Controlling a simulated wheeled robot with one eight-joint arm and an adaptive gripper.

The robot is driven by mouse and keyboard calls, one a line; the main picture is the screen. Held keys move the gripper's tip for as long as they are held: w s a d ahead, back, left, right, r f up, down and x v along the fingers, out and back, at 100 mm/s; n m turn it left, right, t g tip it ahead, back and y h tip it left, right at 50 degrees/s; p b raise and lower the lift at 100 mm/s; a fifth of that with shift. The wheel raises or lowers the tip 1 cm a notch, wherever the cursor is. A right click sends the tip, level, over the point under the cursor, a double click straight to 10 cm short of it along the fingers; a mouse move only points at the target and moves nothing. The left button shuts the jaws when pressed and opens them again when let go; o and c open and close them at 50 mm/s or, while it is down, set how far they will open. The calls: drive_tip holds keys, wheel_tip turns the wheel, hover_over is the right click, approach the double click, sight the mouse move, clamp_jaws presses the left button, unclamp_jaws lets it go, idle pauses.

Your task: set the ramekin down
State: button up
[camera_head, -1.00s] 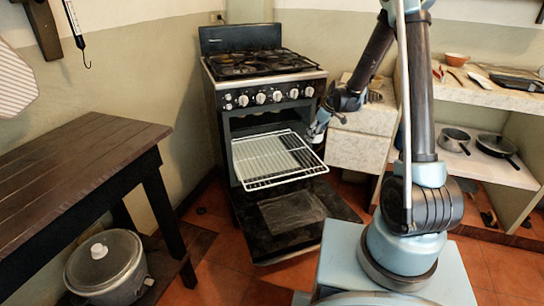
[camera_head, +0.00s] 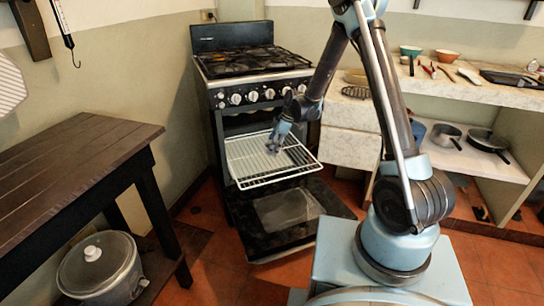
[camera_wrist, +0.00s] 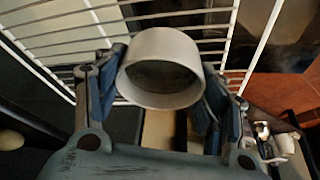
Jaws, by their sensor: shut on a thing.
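The ramekin (camera_wrist: 165,45) is a small pale round cup in the wrist view. My gripper (camera_wrist: 160,78) is shut on it, with a finger on each side, and its opening faces the wrist camera. In the head view my gripper (camera_head: 277,138) is over the pulled-out white wire rack (camera_head: 243,162) of the oven. The rack bars also show behind the ramekin in the wrist view (camera_wrist: 60,40). I cannot make out the ramekin in the head view, nor tell whether it touches the rack.
The black stove (camera_head: 228,37) has its oven door (camera_head: 285,210) lowered below the rack. Counters (camera_head: 490,95) with bowls, pans and utensils are at right. Most of the rack is bare.

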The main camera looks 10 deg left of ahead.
sight(273, 161)
drive_tip(key=shift+f, duration=2.55)
drive_tip(key=o, duration=1.2)
drive_tip(key=shift+f, duration=0.1)
